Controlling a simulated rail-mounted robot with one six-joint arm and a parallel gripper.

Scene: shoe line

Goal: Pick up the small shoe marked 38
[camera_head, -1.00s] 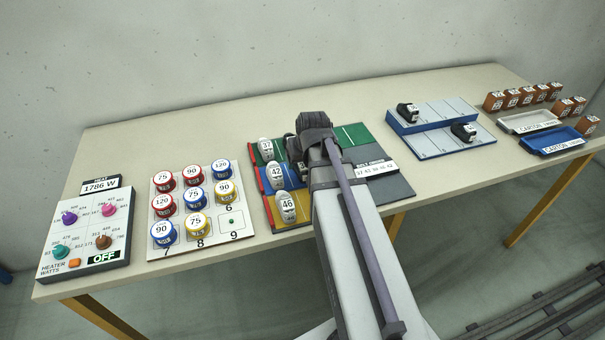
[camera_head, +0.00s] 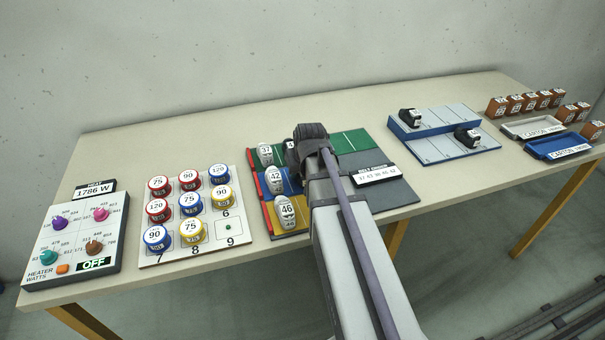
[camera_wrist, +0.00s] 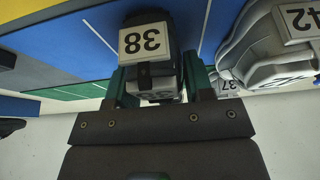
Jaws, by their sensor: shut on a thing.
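The small black shoe (camera_wrist: 152,68) with white 38 labels is in the wrist view, between the two green fingers of my gripper (camera_wrist: 159,80). The fingers are shut on its sides. Blue and green board surface shows behind it; I cannot tell whether it touches the board. In the head view my arm hides most of the gripper and the shoe.
White shoes marked 37 (camera_head: 265,154), 42 (camera_head: 274,180) and 46 (camera_head: 286,212) stand close on the left of the coloured board (camera_head: 350,140). Two black shoes (camera_head: 410,118) (camera_head: 467,136) sit on the blue-edged rack (camera_head: 437,117). Numbered cans stand further left.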

